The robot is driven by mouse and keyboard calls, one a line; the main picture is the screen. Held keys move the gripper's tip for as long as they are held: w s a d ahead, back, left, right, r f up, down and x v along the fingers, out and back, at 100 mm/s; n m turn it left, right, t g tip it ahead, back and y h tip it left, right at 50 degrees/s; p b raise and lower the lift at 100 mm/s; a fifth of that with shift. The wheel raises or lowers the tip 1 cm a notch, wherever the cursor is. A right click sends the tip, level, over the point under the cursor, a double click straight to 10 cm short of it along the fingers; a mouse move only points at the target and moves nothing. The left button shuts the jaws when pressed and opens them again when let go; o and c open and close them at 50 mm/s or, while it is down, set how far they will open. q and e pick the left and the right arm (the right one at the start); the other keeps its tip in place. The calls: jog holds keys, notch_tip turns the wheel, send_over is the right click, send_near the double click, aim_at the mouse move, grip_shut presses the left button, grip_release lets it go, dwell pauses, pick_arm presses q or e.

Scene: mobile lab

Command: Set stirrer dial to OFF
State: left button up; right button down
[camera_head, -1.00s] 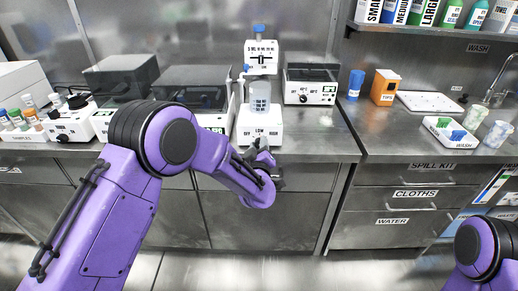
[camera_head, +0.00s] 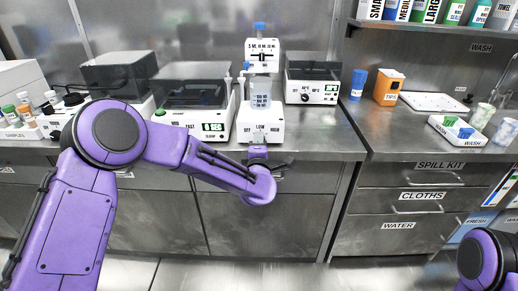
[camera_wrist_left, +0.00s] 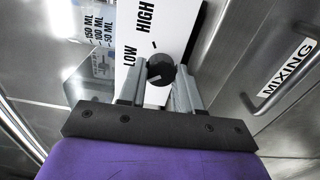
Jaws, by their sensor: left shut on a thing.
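The stirrer (camera_head: 262,121) is a white unit on the bench, with OFF, LOW and HIGH on its front face. A clear graduated beaker (camera_head: 260,96) stands on it. The dark dial (camera_wrist_left: 160,70) shows in the left wrist view beside the LOW and HIGH labels; OFF is out of that view. My left gripper (camera_wrist_left: 159,82) is shut on the dial, one grey finger on each side. In the head view the gripper (camera_head: 257,152) is at the stirrer's front and largely covers the dial. I cannot tell the dial's exact setting. My right gripper is out of view.
White devices with dark lids (camera_head: 192,96) and (camera_head: 312,82) flank the stirrer closely. A dispenser head (camera_head: 262,55) sits above the beaker. Drawers lie below the bench edge; a MIXING drawer handle (camera_wrist_left: 285,80) is near the gripper.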

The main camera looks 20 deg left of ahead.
pick_arm(q)
jog(key=shift+f+n+b, duration=0.15)
jog(key=shift+n+b, duration=0.85)
jog(key=shift+n, duration=0.6)
jog(key=o, duration=1)
jog(key=shift+s, duration=0.1)
jog(key=shift+o, duration=0.2)
jog(key=shift+d, duration=0.1)
